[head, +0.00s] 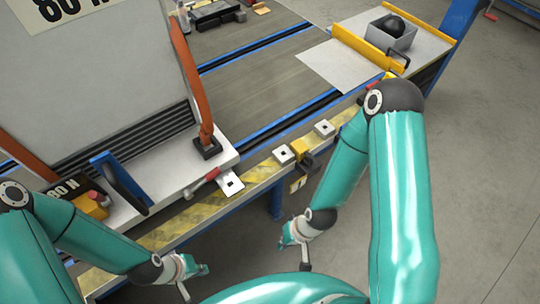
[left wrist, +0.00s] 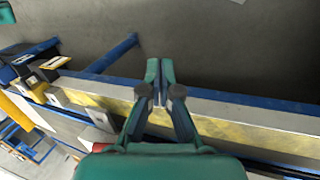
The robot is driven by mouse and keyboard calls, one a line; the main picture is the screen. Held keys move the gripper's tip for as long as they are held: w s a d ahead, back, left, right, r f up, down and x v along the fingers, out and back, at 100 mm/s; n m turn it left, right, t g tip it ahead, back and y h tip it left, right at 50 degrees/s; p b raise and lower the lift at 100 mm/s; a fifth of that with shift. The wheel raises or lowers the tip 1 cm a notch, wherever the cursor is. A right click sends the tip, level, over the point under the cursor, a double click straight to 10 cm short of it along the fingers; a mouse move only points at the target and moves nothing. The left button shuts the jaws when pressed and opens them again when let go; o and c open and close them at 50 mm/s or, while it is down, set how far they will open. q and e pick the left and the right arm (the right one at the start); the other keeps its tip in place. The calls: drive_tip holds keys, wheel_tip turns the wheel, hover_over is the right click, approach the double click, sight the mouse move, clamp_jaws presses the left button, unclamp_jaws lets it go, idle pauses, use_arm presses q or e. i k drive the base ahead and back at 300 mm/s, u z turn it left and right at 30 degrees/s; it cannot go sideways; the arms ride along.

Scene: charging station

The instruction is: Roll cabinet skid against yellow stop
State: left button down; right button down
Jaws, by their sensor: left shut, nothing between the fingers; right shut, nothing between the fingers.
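The grey cabinet (head: 105,60) stands upright at the left in the head view, held by orange straps (head: 190,80) on a pale skid (head: 217,153). The skid sits across blue-edged rails. My left gripper (head: 200,270) is shut and empty in front of the bench, apart from the skid. Its closed fingers also show in the left wrist view (left wrist: 160,72). My right gripper (head: 286,236) is shut and empty, off the bench edge.
A blue handle (head: 120,182) and a yellow block with a red knob (head: 92,204) are near the skid's front left. A red-tipped lever (head: 203,182) lies at its front edge. A yellow latch (head: 302,150) is on the striped bench edge. A grey bin (head: 391,33) holds a black ball.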

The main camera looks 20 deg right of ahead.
sight(96, 96)
drive_tip(key=u, duration=1)
drive_tip(key=k, duration=1.4)
drive_tip(key=z, duration=0.8)
drive_tip(key=i, duration=1)
